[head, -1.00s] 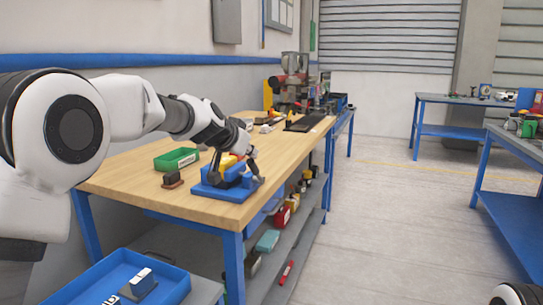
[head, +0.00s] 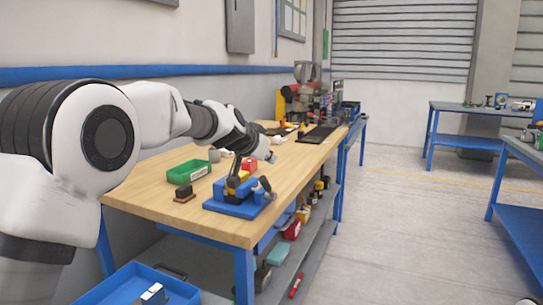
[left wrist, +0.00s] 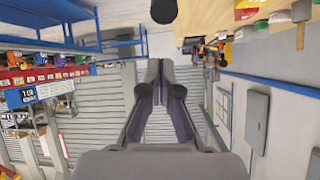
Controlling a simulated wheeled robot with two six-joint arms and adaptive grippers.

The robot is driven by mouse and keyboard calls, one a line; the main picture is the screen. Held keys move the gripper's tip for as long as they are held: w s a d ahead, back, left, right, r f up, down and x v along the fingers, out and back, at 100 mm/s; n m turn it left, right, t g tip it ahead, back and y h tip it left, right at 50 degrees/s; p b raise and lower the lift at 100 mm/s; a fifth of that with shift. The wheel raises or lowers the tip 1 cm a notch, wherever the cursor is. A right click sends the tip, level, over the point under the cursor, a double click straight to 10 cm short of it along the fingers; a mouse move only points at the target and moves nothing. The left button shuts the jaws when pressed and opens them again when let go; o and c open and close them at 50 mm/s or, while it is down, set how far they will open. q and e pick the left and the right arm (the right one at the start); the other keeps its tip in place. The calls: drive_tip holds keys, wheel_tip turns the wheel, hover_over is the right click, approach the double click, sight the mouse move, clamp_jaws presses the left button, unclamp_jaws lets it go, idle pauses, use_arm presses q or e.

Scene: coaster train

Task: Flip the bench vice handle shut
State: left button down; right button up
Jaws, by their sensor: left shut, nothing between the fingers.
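The blue bench vice (head: 232,208) sits on the near end of the wooden workbench in the head view, with yellow and dark parts on top. A dark handle (head: 266,186) stands tilted at its right end; whether it is fully shut I cannot tell. A dark round knob shows at the top edge there, not clearly identifiable. My right gripper is out of view.
On the workbench (head: 150,195) are a green bin (head: 188,172), a small dark block (head: 184,193) on a brown base, and a red piece (head: 249,164) near the vice. A blue tray (head: 120,290) stands low in front. Floor to the right is clear.

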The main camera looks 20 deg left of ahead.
use_arm(q)
drive_tip(key=shift+s+a+r+b, duration=0.1)
drive_tip(key=shift+s+a+b, duration=0.1)
drive_tip(key=shift+s+b, duration=0.5)
drive_tip(key=f+v, duration=0.1)
drive_tip(key=v, duration=0.7)
drive_tip(key=shift+s, duration=0.5)
drive_tip(key=shift+r, duration=0.1)
